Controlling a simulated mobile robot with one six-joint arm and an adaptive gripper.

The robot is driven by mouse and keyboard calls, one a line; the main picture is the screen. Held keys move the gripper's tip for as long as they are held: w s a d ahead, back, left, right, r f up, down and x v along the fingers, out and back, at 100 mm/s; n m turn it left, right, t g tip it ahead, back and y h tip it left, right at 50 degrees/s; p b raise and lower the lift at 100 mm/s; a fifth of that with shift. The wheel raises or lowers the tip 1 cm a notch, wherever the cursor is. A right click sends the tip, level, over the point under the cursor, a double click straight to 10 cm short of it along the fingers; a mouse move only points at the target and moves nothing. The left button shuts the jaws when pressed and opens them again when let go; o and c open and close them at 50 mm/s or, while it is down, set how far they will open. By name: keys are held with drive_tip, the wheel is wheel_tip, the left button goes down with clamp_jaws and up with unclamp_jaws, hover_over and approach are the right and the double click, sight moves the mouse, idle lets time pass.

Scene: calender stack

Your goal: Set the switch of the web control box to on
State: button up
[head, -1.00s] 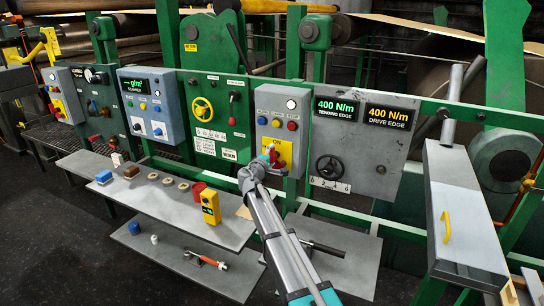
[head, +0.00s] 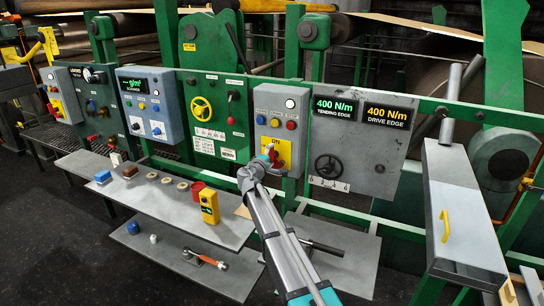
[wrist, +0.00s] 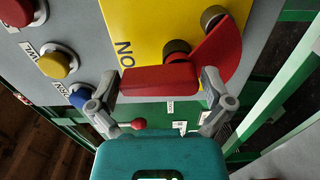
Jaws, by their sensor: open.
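The web control box is a grey box (head: 272,102) in the head view, with a white lamp and blue, yellow and red buttons. On its lower part is a yellow plate marked ON; the plate also shows in the wrist view (wrist: 150,30). The red switch handle (wrist: 160,80) is on this plate, with a red wing-shaped part (wrist: 220,52) beside it. My gripper (wrist: 160,84) is open at the handle, one finger near each end of its red bar. I cannot tell whether the fingers touch it. In the head view my gripper partly hides the switch.
A grey panel (head: 390,165) with tension displays and a black handwheel is right of the box. A green panel (head: 235,105) with a yellow wheel is left. Below, a grey shelf (head: 150,205) holds a yellow pendant (head: 209,207) and small parts.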

drive_tip(key=shift+s, duration=0.1)
drive_tip(key=v, duration=1.2)
drive_tip(key=s+d+f+m+g, duration=0.3)
drive_tip(key=d, duration=0.5)
drive_tip(key=s+d+f+m+g+h+p, duration=0.1)
drive_tip(key=s+d+f+m+g, duration=0.2)
drive_tip(key=d, duration=0.4)
drive_tip(key=s+d+f+m+g, duration=0.2)
drive_tip(key=s+d+f+g, duration=0.15)
drive_tip(key=d, duration=0.45)
drive_tip(key=s+d+f+m+g+y, duration=0.2)
drive_tip(key=s, duration=0.4)
drive_tip(key=s+d+f+m+g+y+p, duration=0.1)
drive_tip(key=s+d+f+m+g+y, duration=0.1)
drive_tip(key=s, duration=0.5)
drive_tip(key=s+d+f+m+g+y, duration=0.1)
drive_tip(key=s+d+f+g+y, duration=0.1)
drive_tip(key=s, duration=0.5)
drive_tip(key=shift+d+m+g+y+p, duration=0.4)
drive_tip(key=shift+g+y, duration=0.2)
drive_tip(key=shift+g, duration=0.15)
drive_tip(key=shift+f, duration=0.1)
